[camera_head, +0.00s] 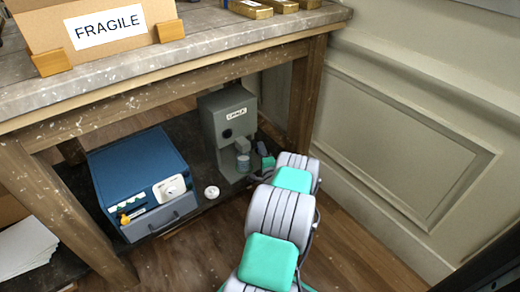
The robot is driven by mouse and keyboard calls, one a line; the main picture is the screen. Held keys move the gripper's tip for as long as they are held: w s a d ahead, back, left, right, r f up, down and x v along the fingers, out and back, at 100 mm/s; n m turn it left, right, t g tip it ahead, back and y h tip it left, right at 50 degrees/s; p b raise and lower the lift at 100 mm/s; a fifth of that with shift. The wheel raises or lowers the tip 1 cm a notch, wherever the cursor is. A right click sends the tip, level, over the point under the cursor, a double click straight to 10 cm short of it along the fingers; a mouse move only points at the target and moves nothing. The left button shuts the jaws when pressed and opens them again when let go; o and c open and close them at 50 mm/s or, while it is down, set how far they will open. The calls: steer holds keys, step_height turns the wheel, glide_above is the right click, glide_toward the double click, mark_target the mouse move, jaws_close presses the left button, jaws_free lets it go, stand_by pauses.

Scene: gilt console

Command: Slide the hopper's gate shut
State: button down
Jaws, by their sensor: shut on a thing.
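The hopper (228,118) is a grey upright box on the dark low shelf under the table, with a small white label and a dark round spot on its front. My gripper (256,156) is small and dark in the head view, close to the right side of the spout. It is shut on a part there, which looks to be the hopper's gate. My wrist and the dark surroundings largely hide the fingertips and gate, so I cannot tell how far the gate is open.
A blue box (138,172) with a white dial and a drawer stands left of the hopper. A small white round piece (211,192) lies between them. The table top (230,40) is overhead, its leg (306,95) behind my wrist, and a panelled wall (410,140) is at right.

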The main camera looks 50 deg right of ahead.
steer(key=c, duration=1.5)
jaws_free()
steer(key=shift+w+a+f, duration=0.1)
steer(key=shift+a, duration=0.15)
steer(key=o, duration=0.3)
steer(key=shift+d, duration=0.15)
steer(key=p+v, duration=0.2)
steer(key=v, duration=0.6)
